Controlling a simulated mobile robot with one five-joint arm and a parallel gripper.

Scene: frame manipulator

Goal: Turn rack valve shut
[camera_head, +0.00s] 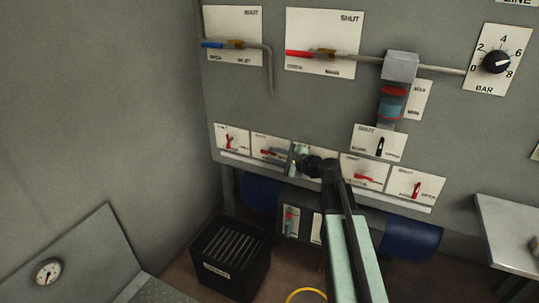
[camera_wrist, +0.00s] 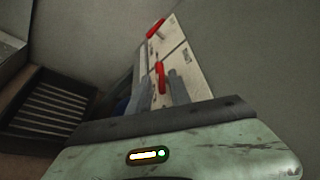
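A row of small red-handled valves on white plates runs along the lower edge of the grey panel. In the head view, the visible handles are at far left (camera_head: 229,142), left (camera_head: 272,152), right (camera_head: 366,178) and far right (camera_head: 417,188). I cannot read which is the rack valve. My gripper (camera_head: 299,158) is at the row, between the left and right plates, and covers part of it. In the wrist view my gripper (camera_wrist: 162,88) has two grey fingers apart, with a red handle (camera_wrist: 160,72) between or just beyond them. Contact cannot be told. Another red handle (camera_wrist: 155,29) lies farther off.
Above the row are a blue-handled valve (camera_head: 213,44), a larger red-handled valve (camera_head: 299,53), a sight glass (camera_head: 393,100), a black-handled valve (camera_head: 380,146) and a BAR dial (camera_head: 496,62). A black slatted box (camera_head: 230,256) stands below left. A grey ledge (camera_head: 507,235) juts at right.

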